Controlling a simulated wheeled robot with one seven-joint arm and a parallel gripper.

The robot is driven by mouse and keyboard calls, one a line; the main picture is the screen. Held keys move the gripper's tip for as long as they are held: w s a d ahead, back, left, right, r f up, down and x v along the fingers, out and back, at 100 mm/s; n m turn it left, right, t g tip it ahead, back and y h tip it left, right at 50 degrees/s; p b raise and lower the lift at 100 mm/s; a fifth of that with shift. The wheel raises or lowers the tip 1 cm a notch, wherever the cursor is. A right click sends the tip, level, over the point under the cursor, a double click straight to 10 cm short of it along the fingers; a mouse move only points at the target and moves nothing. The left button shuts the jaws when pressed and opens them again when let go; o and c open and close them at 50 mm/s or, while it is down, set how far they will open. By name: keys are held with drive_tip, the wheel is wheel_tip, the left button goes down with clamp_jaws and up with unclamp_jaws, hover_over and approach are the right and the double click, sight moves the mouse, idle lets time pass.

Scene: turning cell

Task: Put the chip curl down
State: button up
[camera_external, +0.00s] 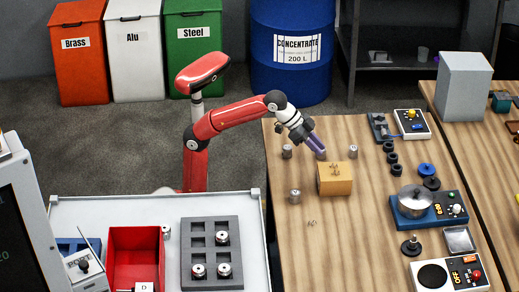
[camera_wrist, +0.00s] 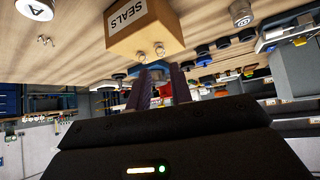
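A small pale curl, likely the chip curl (camera_external: 312,223), lies on the wooden table in front of the tan box. What looks like the same curl shows at the upper left of the wrist view (camera_wrist: 45,40). My gripper (camera_external: 318,150) is above the table behind the box, apart from the curl. In the wrist view its two dark purple fingers (camera_wrist: 160,88) stand apart. I see background between them and no held thing, though the gap is dark and cluttered.
The tan box (camera_external: 334,180), labelled SEALS, stands close to my gripper. Metal cylinders (camera_external: 295,196) stand around it. Black rings (camera_external: 391,158), a pot on a blue base (camera_external: 415,201) and devices fill the table's right. A grey tray (camera_external: 188,252) is at left. The table's front is mostly clear.

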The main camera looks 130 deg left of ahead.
drive_tip(key=v, duration=0.5)
drive_tip(key=shift+s+r+p, duration=0.25)
drive_tip(key=shift+s+p, duration=0.05)
drive_tip(key=shift+p, duration=0.05)
drive_tip(key=s+d+f+m+h+b, duration=0.1)
drive_tip(key=s+d+f+b, duration=0.1)
drive_tip(key=s+d+f, duration=0.4)
drive_tip(key=s+d+f+h+b, duration=0.1)
drive_tip(key=s+d+f+b, duration=0.3)
drive_tip(key=f, duration=0.5)
drive_tip(key=s+d+f+m+g+p, duration=0.1)
drive_tip(key=s+d+f+p, duration=0.1)
drive_tip(key=f, duration=0.4)
drive_tip(key=s+d+f+m+h+p, duration=0.1)
drive_tip(key=s+d+f+p, duration=0.1)
drive_tip(key=f+p, duration=0.2)
drive_tip(key=s+d+f+m+g+p, duration=0.1)
drive_tip(key=s+d+f+p, duration=0.1)
drive_tip(key=f, duration=0.6)
drive_tip(key=shift+d+f+g+h+p, duration=0.15)
drive_tip(key=shift+d+g+h+p, duration=0.25)
drive_tip(key=shift+p, duration=0.4)
